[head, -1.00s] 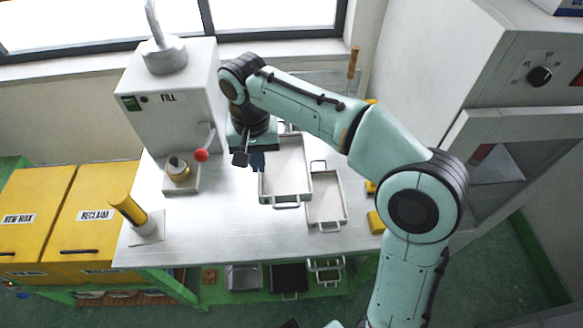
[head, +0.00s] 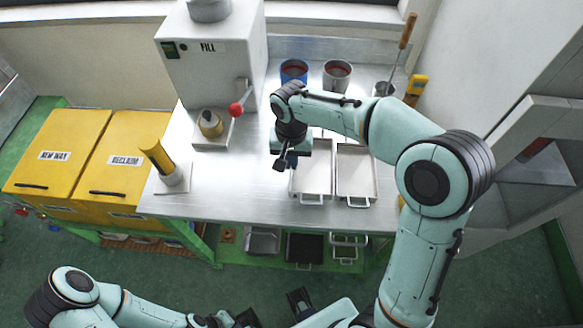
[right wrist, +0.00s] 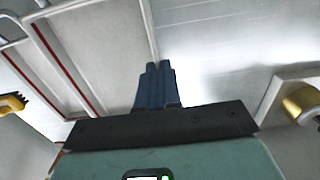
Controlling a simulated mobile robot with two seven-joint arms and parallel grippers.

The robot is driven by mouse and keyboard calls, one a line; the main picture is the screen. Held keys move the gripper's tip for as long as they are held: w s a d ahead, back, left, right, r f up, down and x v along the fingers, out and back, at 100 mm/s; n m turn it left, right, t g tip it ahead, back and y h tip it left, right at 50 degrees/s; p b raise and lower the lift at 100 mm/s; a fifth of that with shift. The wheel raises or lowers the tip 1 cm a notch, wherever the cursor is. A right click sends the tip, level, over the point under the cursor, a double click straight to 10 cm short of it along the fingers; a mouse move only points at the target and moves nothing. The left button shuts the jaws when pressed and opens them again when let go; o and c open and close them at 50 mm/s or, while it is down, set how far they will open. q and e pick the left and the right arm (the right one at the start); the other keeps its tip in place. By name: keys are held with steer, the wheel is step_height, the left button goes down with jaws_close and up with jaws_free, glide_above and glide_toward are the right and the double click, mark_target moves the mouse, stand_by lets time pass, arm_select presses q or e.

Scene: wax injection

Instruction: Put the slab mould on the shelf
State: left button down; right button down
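I take the slab mould (head: 312,172) to be the left of two shallow pale metal trays with wire end handles on the bench. My right gripper (head: 291,160) is at its left wall. In the right wrist view its blue fingers (right wrist: 158,82) are closed together on the thin rim of the slab mould (right wrist: 103,45). The mould lies close beside the second tray (head: 356,172), at about its height; I cannot tell whether it touches the bench. Below the bench top is a green lower shelf (head: 228,255). My left gripper (head: 300,302) seems to show dark at the bottom edge; its state is unclear.
The white fill machine (head: 212,65) has a red-knobbed lever. A brass mould (head: 210,123) and yellow cylinder (head: 158,157) stand left. A blue pot (head: 293,72) and grey pot (head: 336,76) stand behind. Trays (head: 304,248) fill part of the lower shelf. Bare bench top (head: 235,185) lies left.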

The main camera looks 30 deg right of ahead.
steer(key=shift+f, duration=1.95)
steer(key=shift+f+b, duration=0.2)
steer(key=shift+b, duration=0.1)
steer(key=c, duration=1.3)
jaws_free()
steer(key=shift+c, duration=0.2)
steer(key=shift+r, duration=0.15)
